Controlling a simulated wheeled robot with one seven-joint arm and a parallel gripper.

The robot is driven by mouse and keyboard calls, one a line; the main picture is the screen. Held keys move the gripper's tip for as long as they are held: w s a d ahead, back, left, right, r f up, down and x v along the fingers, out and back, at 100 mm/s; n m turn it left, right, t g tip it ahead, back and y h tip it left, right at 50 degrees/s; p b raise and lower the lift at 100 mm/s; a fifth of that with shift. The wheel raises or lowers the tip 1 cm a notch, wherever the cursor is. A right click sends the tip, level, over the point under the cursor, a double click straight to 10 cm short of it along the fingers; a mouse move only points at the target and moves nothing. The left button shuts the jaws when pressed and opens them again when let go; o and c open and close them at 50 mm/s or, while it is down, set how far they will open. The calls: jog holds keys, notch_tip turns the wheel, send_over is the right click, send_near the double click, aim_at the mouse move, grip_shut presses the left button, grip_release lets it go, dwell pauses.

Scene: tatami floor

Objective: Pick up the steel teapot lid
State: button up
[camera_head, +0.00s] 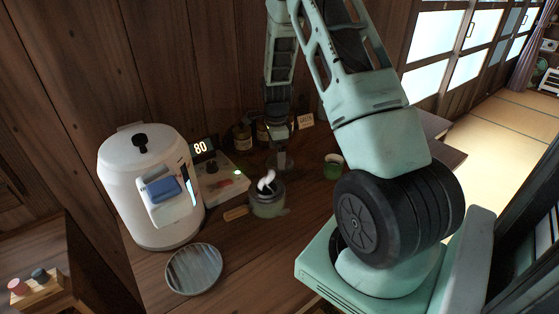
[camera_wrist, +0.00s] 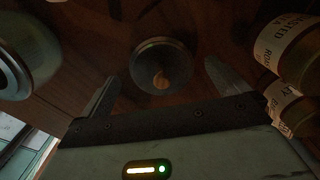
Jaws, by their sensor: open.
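The steel teapot lid (camera_wrist: 160,66) shows in the wrist view as a dark round disc with a small tan knob. It lies on the dark wooden surface, ahead of and between the two fingers of my gripper (camera_wrist: 163,74). The fingers are apart, with nothing held between them. In the head view my gripper (camera_head: 283,160) points down over the back of the table, and the lid cannot be made out clearly beneath it. A small round steel pot (camera_head: 267,207) with a wooden side handle stands just in front of it, with something white at its top.
Labelled jars (camera_wrist: 287,50) stand close on the right in the wrist view, and a rounded container (camera_wrist: 28,50) on the left. In the head view are a green cup (camera_head: 333,170), a white dispenser (camera_head: 150,190), a device reading 80 (camera_head: 222,178) and a round tray (camera_head: 194,270).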

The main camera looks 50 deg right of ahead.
jog(key=shift+f, duration=1.45)
jog(key=c, duration=0.9)
jog(key=shift+r, duration=0.15)
